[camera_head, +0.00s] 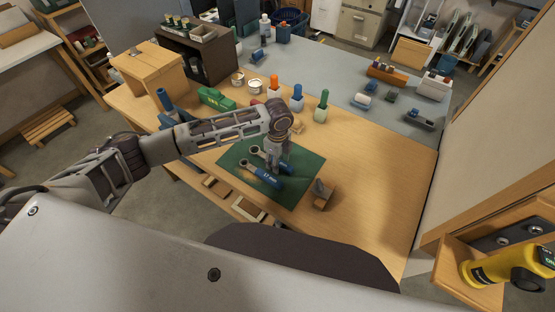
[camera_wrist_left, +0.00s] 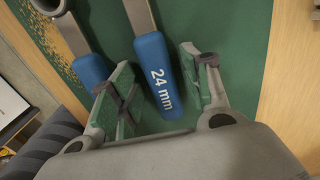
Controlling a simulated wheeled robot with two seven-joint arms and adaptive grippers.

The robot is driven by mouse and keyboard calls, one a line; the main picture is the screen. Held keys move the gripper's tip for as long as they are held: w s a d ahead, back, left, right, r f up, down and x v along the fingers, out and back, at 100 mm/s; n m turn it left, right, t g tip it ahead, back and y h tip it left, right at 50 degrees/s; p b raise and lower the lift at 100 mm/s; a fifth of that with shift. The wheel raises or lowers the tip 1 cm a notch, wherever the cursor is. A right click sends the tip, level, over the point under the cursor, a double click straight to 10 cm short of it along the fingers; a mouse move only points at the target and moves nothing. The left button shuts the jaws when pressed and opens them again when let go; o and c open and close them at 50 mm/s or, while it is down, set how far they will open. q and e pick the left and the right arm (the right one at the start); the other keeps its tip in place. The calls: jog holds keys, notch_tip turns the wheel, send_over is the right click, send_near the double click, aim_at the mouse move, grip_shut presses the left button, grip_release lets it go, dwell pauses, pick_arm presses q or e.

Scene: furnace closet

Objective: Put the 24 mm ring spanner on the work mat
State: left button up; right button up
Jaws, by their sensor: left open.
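The 24 mm ring spanner (camera_wrist_left: 158,75) has a blue handle with white "24 mm" lettering and lies on the green work mat (camera_head: 232,156). In the head view its ring end (camera_head: 256,150) shows, while my left gripper (camera_head: 277,168) hides much of its handle. In the left wrist view the left gripper (camera_wrist_left: 163,92) is open, with one finger on each side of the blue handle and gaps between. A second spanner (camera_head: 262,178), marked 17 mm, lies on the mat nearer the front; its blue handle also shows in the wrist view (camera_wrist_left: 91,70). My right gripper is not in view.
A wooden block with a dark piece (camera_head: 321,194) stands at the mat's right edge. Behind the mat are a green box (camera_head: 216,99), open tins and several coloured bottles (camera_head: 297,97). The bench (camera_head: 375,180) is clear on the right.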

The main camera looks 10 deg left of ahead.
pick_arm(q)
jog(key=shift+r, duration=0.15)
notch_tip(320, 180, up, 12)
jog(key=b, duration=0.1)
dwell(0.7)
dwell(0.8)
